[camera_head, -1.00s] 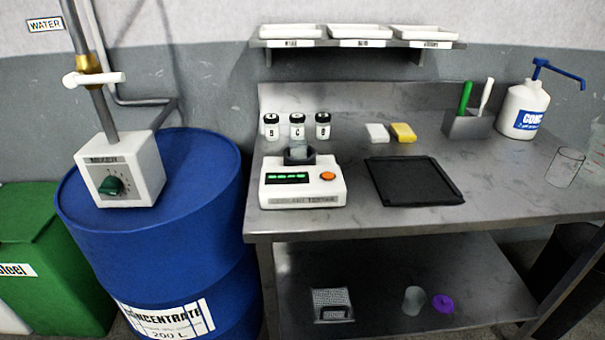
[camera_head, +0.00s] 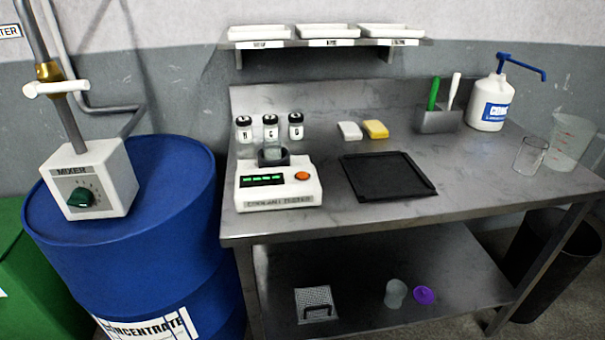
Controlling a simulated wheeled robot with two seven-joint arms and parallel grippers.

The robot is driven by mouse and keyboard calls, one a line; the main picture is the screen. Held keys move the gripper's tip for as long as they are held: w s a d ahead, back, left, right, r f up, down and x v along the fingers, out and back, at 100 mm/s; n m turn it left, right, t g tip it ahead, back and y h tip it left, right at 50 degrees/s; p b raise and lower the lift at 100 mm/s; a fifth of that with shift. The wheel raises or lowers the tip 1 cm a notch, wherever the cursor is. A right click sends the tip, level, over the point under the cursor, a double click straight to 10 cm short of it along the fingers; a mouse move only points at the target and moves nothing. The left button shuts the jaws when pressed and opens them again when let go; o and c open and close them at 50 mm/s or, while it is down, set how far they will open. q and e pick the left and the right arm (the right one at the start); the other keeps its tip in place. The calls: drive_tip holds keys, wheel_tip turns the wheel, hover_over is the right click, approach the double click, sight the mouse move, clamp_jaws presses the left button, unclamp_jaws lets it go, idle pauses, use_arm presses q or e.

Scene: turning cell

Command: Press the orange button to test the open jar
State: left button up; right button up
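The white tester (camera_head: 279,184) sits on the left part of the steel table. Its orange button (camera_head: 302,176) is on the right of its top face, beside a lit green display (camera_head: 263,180). An open clear jar (camera_head: 272,152) stands in the dark holder (camera_head: 271,160) at the back of the tester; its contents are too small to make out. Three capped jars, among them the middle one (camera_head: 270,121), stand behind it. Neither of my grippers is in view.
A black tray (camera_head: 387,177) lies right of the tester. Sponges (camera_head: 375,129), a tool holder (camera_head: 436,121), a pump bottle (camera_head: 491,103) and clear beakers (camera_head: 530,155) stand farther right. A blue drum (camera_head: 150,240) with a mixer box (camera_head: 91,180) stands left. The table's front strip is clear.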

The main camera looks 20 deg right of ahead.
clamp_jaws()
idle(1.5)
